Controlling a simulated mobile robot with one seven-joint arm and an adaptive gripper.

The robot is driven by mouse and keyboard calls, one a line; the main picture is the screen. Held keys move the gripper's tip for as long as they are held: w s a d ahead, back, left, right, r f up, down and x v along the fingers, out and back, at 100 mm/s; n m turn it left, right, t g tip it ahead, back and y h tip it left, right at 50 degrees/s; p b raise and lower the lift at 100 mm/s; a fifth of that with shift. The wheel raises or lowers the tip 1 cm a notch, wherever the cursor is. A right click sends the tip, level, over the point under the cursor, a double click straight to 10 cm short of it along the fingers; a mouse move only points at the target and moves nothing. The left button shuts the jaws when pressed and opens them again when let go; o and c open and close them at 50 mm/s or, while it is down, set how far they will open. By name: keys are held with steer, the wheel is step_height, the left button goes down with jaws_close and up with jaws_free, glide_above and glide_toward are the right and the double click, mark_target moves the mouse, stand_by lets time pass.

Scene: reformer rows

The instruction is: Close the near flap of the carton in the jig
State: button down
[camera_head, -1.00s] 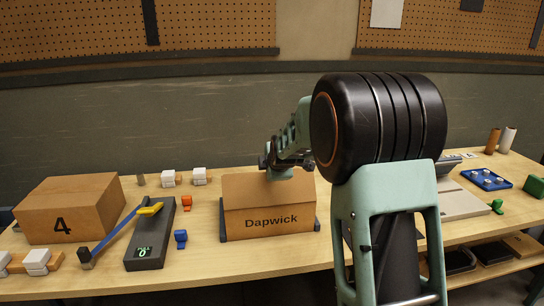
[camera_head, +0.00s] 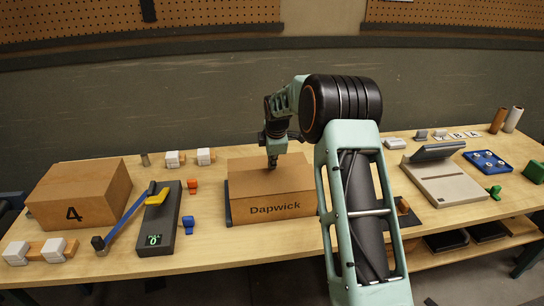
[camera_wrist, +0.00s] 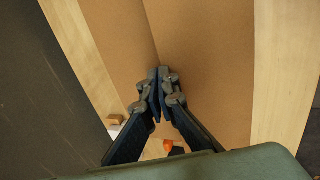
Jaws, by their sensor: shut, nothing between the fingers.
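The brown carton (camera_head: 282,209) marked "Dapwick" sits in the dark jig (camera_head: 228,210), whose edge shows at its left side. The near flap (camera_head: 270,184) lies folded down, about level with the top. My gripper (camera_head: 272,165) is shut and empty, pointing down at the carton's top, near the middle. In the wrist view my gripper (camera_wrist: 158,80) is over the seam between two brown panels of the carton (camera_wrist: 205,60). I cannot tell whether the fingertips touch the cardboard. My arm hides the carton's right side in part.
Left of the carton are a dark device with a blue arm (camera_head: 158,220), orange (camera_head: 193,187) and blue (camera_head: 188,224) clips, and a box marked 4 (camera_head: 80,195). At right are a beige machine (camera_head: 445,180) and a blue tray (camera_head: 488,162).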

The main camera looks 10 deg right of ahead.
steer(key=shift+w+f, duration=0.2)
steer(key=shift+f, duration=0.35)
stand_by(0.4)
